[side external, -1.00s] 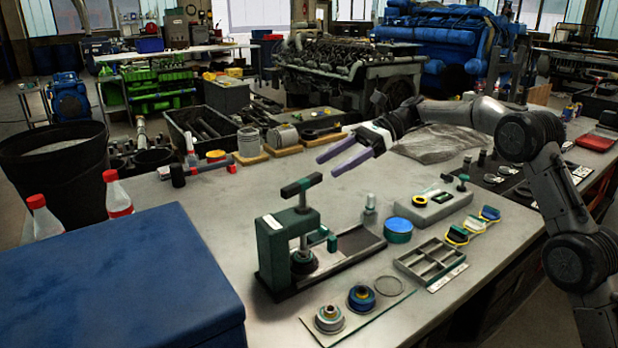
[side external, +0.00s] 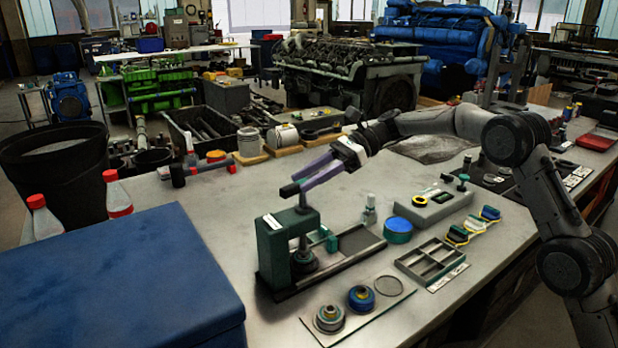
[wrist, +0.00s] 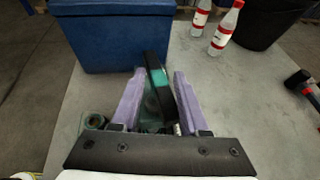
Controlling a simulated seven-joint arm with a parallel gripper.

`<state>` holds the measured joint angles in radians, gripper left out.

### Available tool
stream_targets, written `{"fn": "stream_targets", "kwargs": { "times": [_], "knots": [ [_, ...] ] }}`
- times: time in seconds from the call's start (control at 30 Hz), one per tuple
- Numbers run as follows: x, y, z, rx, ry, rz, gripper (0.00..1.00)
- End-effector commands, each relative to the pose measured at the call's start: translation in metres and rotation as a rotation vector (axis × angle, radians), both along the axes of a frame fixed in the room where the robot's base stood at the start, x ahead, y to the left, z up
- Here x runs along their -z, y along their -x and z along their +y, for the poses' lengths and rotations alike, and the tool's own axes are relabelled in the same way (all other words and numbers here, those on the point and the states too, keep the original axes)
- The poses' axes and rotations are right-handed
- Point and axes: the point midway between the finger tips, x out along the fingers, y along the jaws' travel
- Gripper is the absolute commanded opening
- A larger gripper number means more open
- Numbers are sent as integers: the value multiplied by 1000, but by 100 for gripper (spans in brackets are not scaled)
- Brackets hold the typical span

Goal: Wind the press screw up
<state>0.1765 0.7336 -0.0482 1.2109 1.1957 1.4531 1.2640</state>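The press (side external: 272,247) is a dark green frame on a long dark base, standing upright on the bench in the side view. Its screw (side external: 303,243) runs down from a crossbar handle with black ends (side external: 289,190). My gripper (side external: 303,181) is at the handle's height, with its lilac fingers hiding much of the bar. In the wrist view the black-and-green handle (wrist: 157,82) lies between the open fingers, slightly tilted. The bar is close to the right finger, with a clear gap to the left one. I cannot tell whether it touches the right finger.
A blue box (side external: 115,275) stands left of the press, with two red-capped bottles (side external: 117,193) behind it. A blue-topped tin (side external: 398,229), a grey divided tray (side external: 431,262) and a plate with ring parts (side external: 358,309) lie to the right and front.

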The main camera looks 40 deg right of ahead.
Motion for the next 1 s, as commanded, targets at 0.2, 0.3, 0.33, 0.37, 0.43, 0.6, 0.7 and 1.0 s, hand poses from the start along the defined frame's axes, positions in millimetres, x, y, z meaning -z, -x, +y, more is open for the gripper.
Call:
{"fn": "stream_targets", "kwargs": {
  "times": [0.2,0.3,0.33,0.37,0.43,0.6,0.7,1.0],
  "knots": [
    [1,1,0,-3,0,3,0],
    [1,1,0,-3,0,3,0],
    [1,1,0,-3,0,3,0],
    [1,1,0,-3,0,3,0],
    [1,1,0,-3,0,3,0],
    [1,1,0,-2,1,2,0],
    [1,1,0,-2,1,2,0],
    [1,1,0,-1,1,2,0]
  ]
}}
